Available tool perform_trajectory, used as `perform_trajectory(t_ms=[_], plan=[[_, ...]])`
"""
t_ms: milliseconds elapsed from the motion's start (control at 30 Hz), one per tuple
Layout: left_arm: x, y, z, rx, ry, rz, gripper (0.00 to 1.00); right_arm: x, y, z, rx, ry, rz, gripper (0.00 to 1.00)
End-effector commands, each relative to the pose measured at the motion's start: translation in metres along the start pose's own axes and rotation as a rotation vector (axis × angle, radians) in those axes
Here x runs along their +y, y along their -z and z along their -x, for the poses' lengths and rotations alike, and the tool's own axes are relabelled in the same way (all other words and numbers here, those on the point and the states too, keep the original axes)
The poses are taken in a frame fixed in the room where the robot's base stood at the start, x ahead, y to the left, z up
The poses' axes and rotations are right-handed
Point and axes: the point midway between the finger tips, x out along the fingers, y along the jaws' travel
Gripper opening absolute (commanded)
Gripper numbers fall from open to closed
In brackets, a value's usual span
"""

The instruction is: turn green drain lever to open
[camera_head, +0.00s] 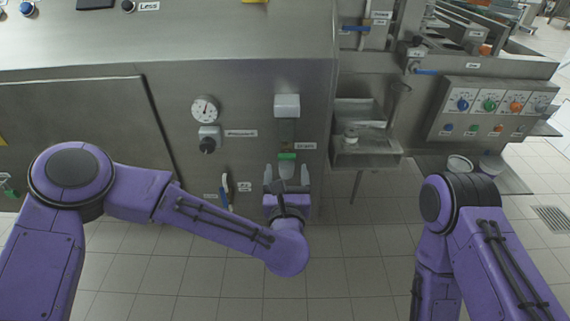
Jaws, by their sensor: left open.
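The green drain lever (287,157) sits low on the steel machine front, under a grey block and beside a small label reading "Drain". My left gripper (286,176) is right at the lever, pointing up at the machine front. Its two fingers are apart, one to each side of the lever's lower end. Whether either finger touches the lever cannot be told from this view. My right arm is at the right, and its gripper is not in view.
A pressure gauge (205,109) and black knob (208,145) are left of the lever. A blue-handled valve (226,192) hangs close to my left forearm. A steel tray (366,152) juts out at the right. Tiled floor lies open below.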

Motion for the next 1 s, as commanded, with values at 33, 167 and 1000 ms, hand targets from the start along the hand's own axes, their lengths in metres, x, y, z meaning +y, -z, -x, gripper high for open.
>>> perform_trajectory(t_ms=[33, 167, 1000], plan=[[0.001, -0.001, -0.011, 0.001, -0.003, 0.001, 0.74, 0.0, 0.001, 0.002, 0.0, 0.0, 0.0, 0.43], [0.001, 0.0, -0.032, 0.001, -0.002, -0.001, 0.74, 0.0, 0.001, 0.003, 0.0, 0.0, 0.0, 0.43], [0.002, 0.001, -0.043, 0.001, -0.001, -0.028, 0.18, 0.0, 0.001, 0.003, 0.0, 0.0, 0.0, 0.43]])
